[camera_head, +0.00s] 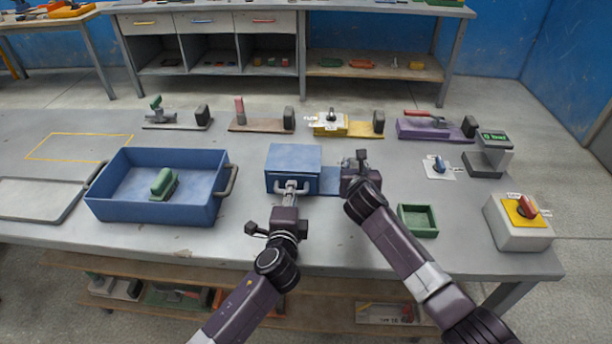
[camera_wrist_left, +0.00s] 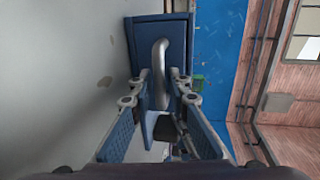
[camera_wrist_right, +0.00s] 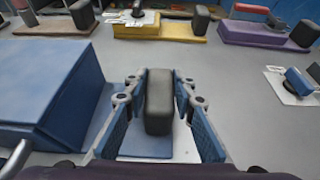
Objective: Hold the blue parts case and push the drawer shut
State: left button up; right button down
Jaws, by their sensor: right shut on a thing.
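The blue parts case (camera_head: 294,157) stands on the grey table, with a flat blue base plate (camera_head: 329,180) reaching out to its right. A grey bar handle (camera_wrist_left: 162,70) is on its drawer front. My left gripper (camera_head: 290,194) is at this handle, its fingers apart on either side of it with small gaps. My right gripper (camera_head: 358,172) is shut on the dark upright block (camera_wrist_right: 159,102) on the base plate. How far the drawer stands out cannot be told, as my left gripper covers part of the front.
A blue tray (camera_head: 120,200) with a green-handled thing stands left. A small green bin (camera_head: 418,233) and a red-switch box (camera_head: 515,235) are at right. Several fixtures, including a purple one (camera_head: 425,132), line the back. Some table between the tray and case is clear.

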pick_arm(q)
jog(key=v, duration=1.1)
jog(key=shift+s, duration=0.1)
pick_arm(e)
jog(key=shift+d, duration=0.1)
jog(key=c, duration=1.5)
grip_release()
jog(key=shift+c, duration=0.2)
jog(key=shift+s, duration=0.1)
